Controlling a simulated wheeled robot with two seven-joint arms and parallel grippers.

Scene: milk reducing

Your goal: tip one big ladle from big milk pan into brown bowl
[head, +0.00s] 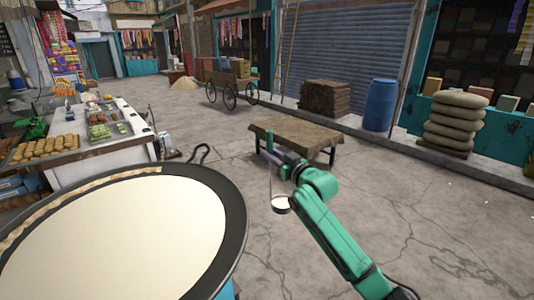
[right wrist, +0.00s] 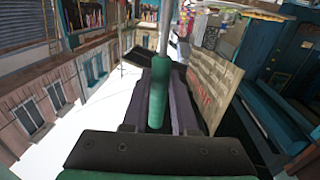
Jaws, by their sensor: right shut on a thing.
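The big milk pan (head: 232,215), wide and dark-rimmed, fills the lower left of the head view and is full of cream-white milk. My right gripper (head: 276,154) is to the right of the pan, clear of its rim. It is shut on the ladle, whose green handle (right wrist: 158,92) lies between the jaws in the right wrist view. The ladle's cup (head: 281,204) hangs below the gripper, outside the pan, and shows white milk in it. I see no brown bowl in either view. My left gripper is not clearly seen.
A table with a brown cover (head: 300,130) stands beyond my right gripper. A food stall (head: 125,150) with trays is at left. A blue barrel (head: 381,105), stacked sacks (head: 455,122) and a cart (head: 232,82) stand further back. The paved floor at right is open.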

